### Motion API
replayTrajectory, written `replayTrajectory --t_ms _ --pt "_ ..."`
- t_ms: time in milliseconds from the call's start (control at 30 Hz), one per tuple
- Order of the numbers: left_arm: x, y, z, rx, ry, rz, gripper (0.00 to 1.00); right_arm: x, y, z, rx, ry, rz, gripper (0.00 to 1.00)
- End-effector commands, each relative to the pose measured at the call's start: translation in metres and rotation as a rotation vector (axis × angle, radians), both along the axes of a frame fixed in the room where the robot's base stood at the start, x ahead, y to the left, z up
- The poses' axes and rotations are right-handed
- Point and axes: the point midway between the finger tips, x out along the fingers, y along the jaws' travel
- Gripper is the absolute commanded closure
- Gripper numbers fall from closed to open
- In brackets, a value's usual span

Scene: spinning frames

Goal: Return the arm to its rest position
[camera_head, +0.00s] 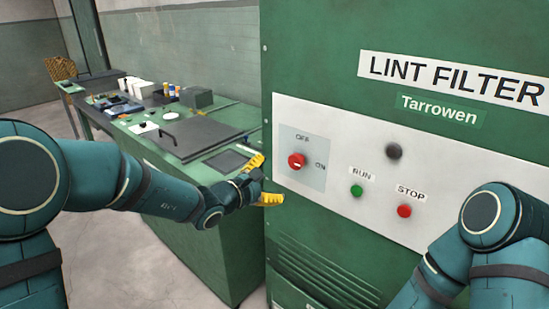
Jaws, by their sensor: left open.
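My left arm reaches in from the left, and its gripper (268,180) has yellow fingers spread apart with nothing between them. It is just left of the white control panel (340,215) on the green lint filter cabinet (310,60). The panel carries a red rotary switch (296,161) between OFF and ON marks, a green RUN button (356,191), a red STOP button (404,211) and a dark round lamp or knob (394,152). My right arm shows at the lower right, but its gripper is out of view.
A green workbench (215,235) stands behind my left arm. On it are a dark flat plate (185,140), a grey box (197,97), white containers and small bottles. A wicker chair (60,69) stands at the far left. Bare floor (130,260) shows below my left arm.

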Motion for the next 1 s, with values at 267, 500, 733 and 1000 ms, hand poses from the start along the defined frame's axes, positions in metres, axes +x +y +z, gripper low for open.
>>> replayTrajectory --t_ms 267,500,733,1000 --pt "-0.063 -0.015 -0.127 0.317 0.243 -0.255 0.18 0.000 0.000 0.000 0.000 0.000 0.000 1.00" --pt "-0.144 0.005 -0.234 0.677 0.409 -0.523 0.18 0.000 0.000 0.000 0.000 0.000 0.000 1.00" --pt "-0.206 0.036 -0.302 0.991 0.414 -0.761 0.18 0.000 0.000 0.000 0.000 0.000 0.000 1.00" --pt "-0.250 0.053 -0.348 1.247 0.209 -0.990 0.18 0.000 0.000 0.000 0.000 0.000 0.000 1.00"
